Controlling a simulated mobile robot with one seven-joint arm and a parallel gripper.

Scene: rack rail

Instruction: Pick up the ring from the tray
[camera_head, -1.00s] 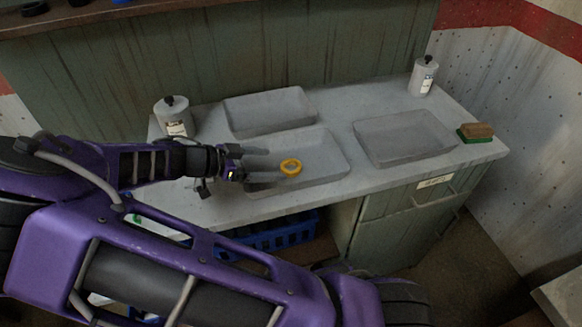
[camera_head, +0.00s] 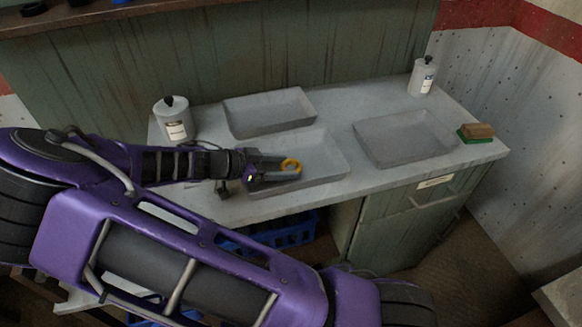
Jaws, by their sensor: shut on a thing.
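The yellow ring (camera_head: 291,165) is at the tips of my gripper (camera_head: 284,170), over the front grey tray (camera_head: 325,162). My gripper is shut on the ring, with its fingers reaching in from the left. Part of the ring is hidden by the fingers. I cannot tell whether the ring still touches the tray floor. My purple arm covers the lower left of the view.
An empty grey tray (camera_head: 270,112) lies behind, and another (camera_head: 405,138) to the right. Grey canisters (camera_head: 174,120) and (camera_head: 422,77) stand at the back left and back right. A brush (camera_head: 476,132) lies at the right end. A blue crate (camera_head: 285,235) is below the counter.

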